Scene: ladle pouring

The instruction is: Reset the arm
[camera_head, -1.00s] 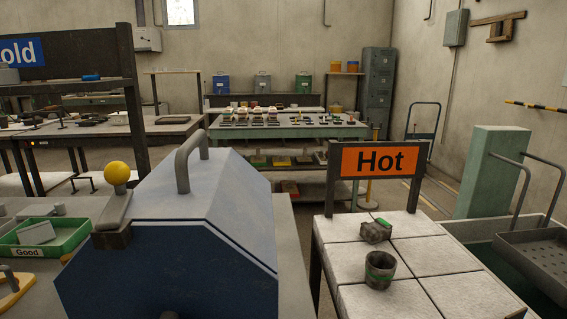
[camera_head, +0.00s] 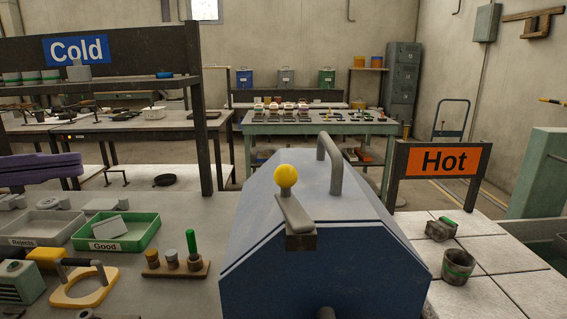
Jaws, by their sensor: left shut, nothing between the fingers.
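My left gripper (camera_head: 72,168) shows as purple fingers coming in at the left edge, above the workbench. Its fingers are together with nothing between them. The rest of my left arm is outside the picture. My right gripper is not in view.
A blue furnace-like box (camera_head: 325,245) with a grey top handle and a yellow-knobbed lever stands in the middle. Left of it are a green "Good" tray (camera_head: 150,235), a wooden block with upright pegs (camera_head: 178,270) and a yellow fixture (camera_head: 85,290). A dark cup (camera_head: 457,268) stands right on the tiled table.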

